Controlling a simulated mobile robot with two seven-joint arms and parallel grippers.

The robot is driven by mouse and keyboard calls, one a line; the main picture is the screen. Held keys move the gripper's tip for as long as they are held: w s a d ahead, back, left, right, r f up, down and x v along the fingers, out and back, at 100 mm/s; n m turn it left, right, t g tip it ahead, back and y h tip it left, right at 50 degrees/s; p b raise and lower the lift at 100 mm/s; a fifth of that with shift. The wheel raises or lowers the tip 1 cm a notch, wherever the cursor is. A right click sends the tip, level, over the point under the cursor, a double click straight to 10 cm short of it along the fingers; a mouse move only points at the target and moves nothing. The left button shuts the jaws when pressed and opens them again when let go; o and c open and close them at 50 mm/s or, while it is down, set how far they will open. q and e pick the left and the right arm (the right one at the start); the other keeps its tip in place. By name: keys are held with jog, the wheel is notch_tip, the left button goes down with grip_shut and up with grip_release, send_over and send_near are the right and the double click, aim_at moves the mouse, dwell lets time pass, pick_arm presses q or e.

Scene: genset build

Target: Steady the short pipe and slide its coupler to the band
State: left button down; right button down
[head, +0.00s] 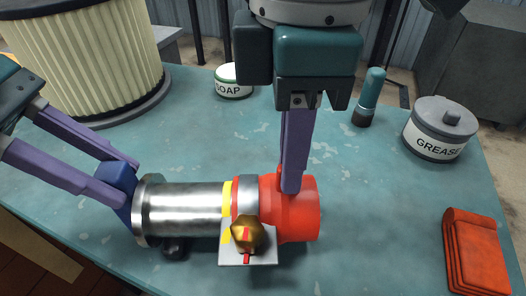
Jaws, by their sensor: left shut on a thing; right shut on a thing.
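The short pipe (185,208) is a silver cylinder lying on its side on the table, with a flange at its left end. A yellow band (227,198) circles it near its right end. The red coupler (300,212) sits at the right end, just right of the band, with a grey ring (247,192) between its body and the yellow. My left gripper (121,180) is shut on a blue block (122,184) at the flange end. My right gripper (291,186) reaches down from above, shut on the top of the coupler; its fingers hide part of it.
A brass knob (247,236) on a pale plate (232,257) stands in front of the pipe joint. A ribbed cream filter (85,55), a soap tin (233,84), a teal-capped tube (370,92), a grease tin (438,130) and red cloths (477,250) lie around. The table (385,215) is clear right of the coupler.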

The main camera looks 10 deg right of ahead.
jog(key=shift+a, duration=0.15)
jog(key=c, duration=0.8)
grip_release()
jog(key=shift+r, duration=0.1)
notch_tip(320, 180, up, 12)
jog(key=shift+f, duration=0.1)
